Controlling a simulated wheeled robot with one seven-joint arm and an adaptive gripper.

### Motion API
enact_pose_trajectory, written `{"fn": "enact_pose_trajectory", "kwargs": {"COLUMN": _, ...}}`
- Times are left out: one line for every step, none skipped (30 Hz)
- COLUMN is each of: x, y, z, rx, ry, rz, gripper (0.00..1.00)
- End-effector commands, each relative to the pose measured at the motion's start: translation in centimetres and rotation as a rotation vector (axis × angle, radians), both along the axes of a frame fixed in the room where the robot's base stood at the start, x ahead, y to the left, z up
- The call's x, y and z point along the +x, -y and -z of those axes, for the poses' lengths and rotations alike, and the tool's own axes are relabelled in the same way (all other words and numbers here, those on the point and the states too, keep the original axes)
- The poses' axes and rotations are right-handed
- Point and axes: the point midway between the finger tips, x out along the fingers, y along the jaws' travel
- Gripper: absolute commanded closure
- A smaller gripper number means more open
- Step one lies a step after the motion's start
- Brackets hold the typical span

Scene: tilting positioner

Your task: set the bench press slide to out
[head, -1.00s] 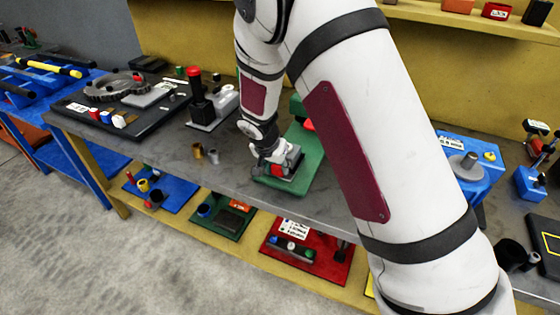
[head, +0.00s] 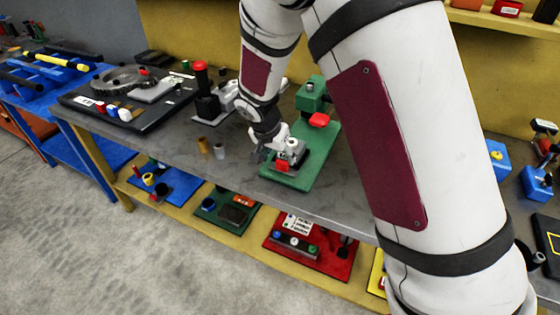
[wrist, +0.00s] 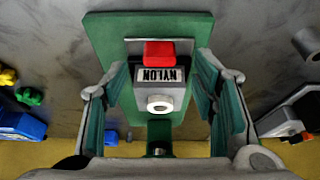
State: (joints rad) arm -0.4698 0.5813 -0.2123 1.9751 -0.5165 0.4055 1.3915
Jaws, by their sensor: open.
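The bench press is green, with a flat base (head: 316,160) and a column (head: 311,94) with a red part at the back. Its slide (head: 293,154) is a grey block with a red tab, near the front end of the base. In the wrist view the slide (wrist: 159,88) shows a red tab, a "NYLON" label and a pale round knob. My gripper (head: 272,150) is open just above and beside the slide. In the wrist view its fingers (wrist: 165,85) stand either side of the slide, with gaps. Contact is not visible. My wrist hides part of the press in the head view.
Two small cylinders (head: 211,148) stand left of the press. A black device with a red knob (head: 201,68) and a dark tray of parts (head: 128,98) are farther left. The bench top is clear in front of the cylinders. Coloured plates with parts lie on the lower shelf.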

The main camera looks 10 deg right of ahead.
Motion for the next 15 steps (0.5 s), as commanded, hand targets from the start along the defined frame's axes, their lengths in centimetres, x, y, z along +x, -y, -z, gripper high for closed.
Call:
{"fn": "enact_pose_trajectory", "kwargs": {"x": -0.3, "y": -0.4, "z": -1.2, "rx": 0.002, "ry": 0.003, "rz": -0.002, "gripper": 0.47}}
{"fn": "enact_pose_trajectory", "kwargs": {"x": -0.5, "y": -0.5, "z": -1.8, "rx": 0.002, "ry": 0.004, "rz": -0.003, "gripper": 0.47}}
{"fn": "enact_pose_trajectory", "kwargs": {"x": -0.8, "y": -0.7, "z": -2.5, "rx": 0.002, "ry": 0.003, "rz": -0.003, "gripper": 0.47}}
{"fn": "enact_pose_trajectory", "kwargs": {"x": -0.9, "y": -0.8, "z": -3.0, "rx": 0.002, "ry": 0.003, "rz": -0.002, "gripper": 0.47}}
{"fn": "enact_pose_trajectory", "kwargs": {"x": -1.1, "y": -1.0, "z": -3.5, "rx": 0.002, "ry": 0.003, "rz": -0.002, "gripper": 0.47}}
{"fn": "enact_pose_trajectory", "kwargs": {"x": -1.4, "y": -1.1, "z": -4.1, "rx": 0.002, "ry": 0.001, "rz": -0.002, "gripper": 0.47}}
{"fn": "enact_pose_trajectory", "kwargs": {"x": -1.5, "y": -1.2, "z": -4.5, "rx": 0.002, "ry": 0.001, "rz": -0.002, "gripper": 0.47}}
{"fn": "enact_pose_trajectory", "kwargs": {"x": -1.6, "y": -1.3, "z": -4.8, "rx": 0.001, "ry": 0.001, "rz": -0.003, "gripper": 0.47}}
{"fn": "enact_pose_trajectory", "kwargs": {"x": -1.8, "y": -1.4, "z": -5.3, "rx": 0.000, "ry": 0.000, "rz": -0.002, "gripper": 0.47}}
{"fn": "enact_pose_trajectory", "kwargs": {"x": -1.9, "y": -1.5, "z": -5.6, "rx": 0.001, "ry": 0.000, "rz": -0.004, "gripper": 0.47}}
{"fn": "enact_pose_trajectory", "kwargs": {"x": -2.0, "y": -1.5, "z": -5.8, "rx": 0.001, "ry": 0.000, "rz": -0.004, "gripper": 0.47}}
{"fn": "enact_pose_trajectory", "kwargs": {"x": -2.1, "y": -1.6, "z": -6.0, "rx": 0.000, "ry": -0.001, "rz": -0.003, "gripper": 0.47}}
{"fn": "enact_pose_trajectory", "kwargs": {"x": -2.2, "y": -1.6, "z": -6.2, "rx": 0.000, "ry": -0.001, "rz": -0.003, "gripper": 0.47}}
{"fn": "enact_pose_trajectory", "kwargs": {"x": -2.2, "y": -1.6, "z": -6.3, "rx": 0.000, "ry": -0.003, "rz": -0.002, "gripper": 0.47}}
{"fn": "enact_pose_trajectory", "kwargs": {"x": -2.3, "y": -1.7, "z": -6.4, "rx": 0.000, "ry": -0.003, "rz": -0.002, "gripper": 0.47}}
